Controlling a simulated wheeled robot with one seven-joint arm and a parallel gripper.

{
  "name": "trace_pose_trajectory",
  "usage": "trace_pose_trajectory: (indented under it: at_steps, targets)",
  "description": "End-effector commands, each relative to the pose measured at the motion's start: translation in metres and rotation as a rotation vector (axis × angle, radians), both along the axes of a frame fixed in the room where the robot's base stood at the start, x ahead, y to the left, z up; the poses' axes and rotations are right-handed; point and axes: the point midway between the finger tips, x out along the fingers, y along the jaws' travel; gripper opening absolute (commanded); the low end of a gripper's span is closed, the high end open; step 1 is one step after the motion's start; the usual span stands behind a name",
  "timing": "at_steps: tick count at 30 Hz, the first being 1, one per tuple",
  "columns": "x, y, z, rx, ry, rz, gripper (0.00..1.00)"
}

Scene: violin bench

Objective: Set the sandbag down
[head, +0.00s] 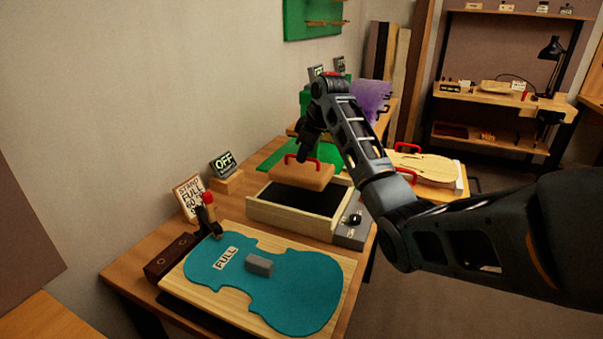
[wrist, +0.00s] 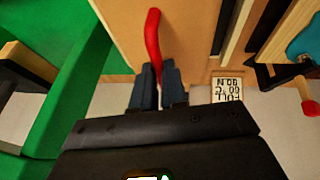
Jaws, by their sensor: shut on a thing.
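The sandbag (head: 304,173) is a tan-orange block with a red handle on top. In the head view it hangs level over the back part of an open wooden box (head: 290,223) with a dark inside. My gripper (head: 307,152) is above the sandbag and shut on its red handle. In the wrist view the red handle (wrist: 153,35) runs between the two fingertips (wrist: 158,88), and the sandbag's tan top (wrist: 187,38) lies beyond. Whether the sandbag's underside touches the box is hard to tell.
A teal violin-shaped piece (head: 300,295) marked FULL, with a grey block (head: 259,265) on it, lies in front of the box. An OFF display (head: 223,164) and a written card (head: 188,197) stand left. A pale violin plate (head: 427,167) lies right.

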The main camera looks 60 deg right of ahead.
Motion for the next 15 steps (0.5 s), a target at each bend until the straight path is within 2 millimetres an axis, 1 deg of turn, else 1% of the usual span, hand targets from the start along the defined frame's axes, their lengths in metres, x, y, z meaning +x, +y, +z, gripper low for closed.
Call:
trace_pose_trajectory:
  at_steps: [5, 12, 15]
  targets:
    - [0.001, -0.001, -0.008, -0.004, -0.004, 0.000, 0.00]
    - [0.000, -0.001, -0.040, -0.003, -0.003, 0.000, 0.00]
    - [0.000, -0.001, -0.050, -0.003, -0.003, 0.000, 0.00]
